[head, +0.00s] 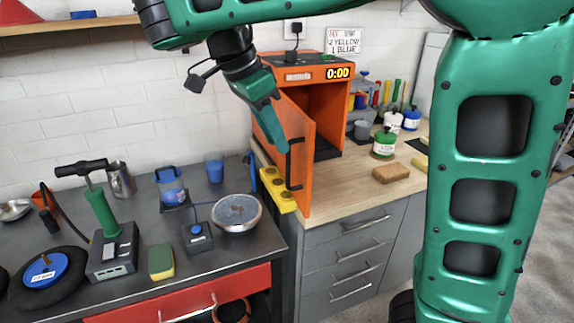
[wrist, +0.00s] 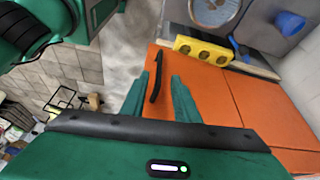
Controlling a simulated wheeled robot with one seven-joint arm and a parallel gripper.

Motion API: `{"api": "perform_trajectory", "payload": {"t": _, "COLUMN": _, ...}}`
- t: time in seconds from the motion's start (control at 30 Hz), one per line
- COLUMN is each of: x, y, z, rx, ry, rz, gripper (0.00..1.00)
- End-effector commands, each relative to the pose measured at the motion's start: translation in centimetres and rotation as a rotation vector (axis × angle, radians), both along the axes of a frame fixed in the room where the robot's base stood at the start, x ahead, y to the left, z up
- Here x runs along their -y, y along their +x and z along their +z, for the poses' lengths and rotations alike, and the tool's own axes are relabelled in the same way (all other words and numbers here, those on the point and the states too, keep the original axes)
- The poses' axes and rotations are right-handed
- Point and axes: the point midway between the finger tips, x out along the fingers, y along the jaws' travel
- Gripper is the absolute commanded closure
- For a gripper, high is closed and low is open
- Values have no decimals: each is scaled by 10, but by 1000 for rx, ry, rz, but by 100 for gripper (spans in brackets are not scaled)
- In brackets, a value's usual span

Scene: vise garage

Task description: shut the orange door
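The orange door (head: 309,165) stands swung open from the orange cabinet (head: 338,118), whose dark interior shows. The door has a black bar handle (head: 291,168) on its left, outer face. In the wrist view the orange door (wrist: 215,95) fills the middle, and the handle (wrist: 156,80) appears between my two fingers. My gripper (head: 283,148) is at the door's outer face, by the upper part of the handle. In the wrist view my gripper (wrist: 161,78) has its green fingers apart. I cannot tell whether they touch the handle or door.
A yellow block with holes (head: 278,190) stands at the dark bench's edge, left of the door. A round metal pan (head: 237,212) is beside it. A green jar (head: 384,143) and a brown block (head: 391,173) stand on the wooden counter (head: 345,190), right of the door.

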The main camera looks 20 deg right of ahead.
Motion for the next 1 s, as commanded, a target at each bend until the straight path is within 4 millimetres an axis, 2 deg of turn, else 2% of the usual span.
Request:
{"api": "perform_trajectory", "payload": {"t": 0.27, "x": 5, "y": -1, "z": -10, "rx": 3, "ry": 0, "rz": 1, "gripper": 72}}
{"api": "perform_trajectory", "payload": {"t": 0.8, "x": 29, "y": 2, "z": -71, "rx": 1, "ry": -1, "rz": 3, "gripper": 72}}
{"api": "perform_trajectory", "payload": {"t": 1.0, "x": 33, "y": 3, "z": -81, "rx": 2, "ry": 1, "rz": 2, "gripper": 72}}
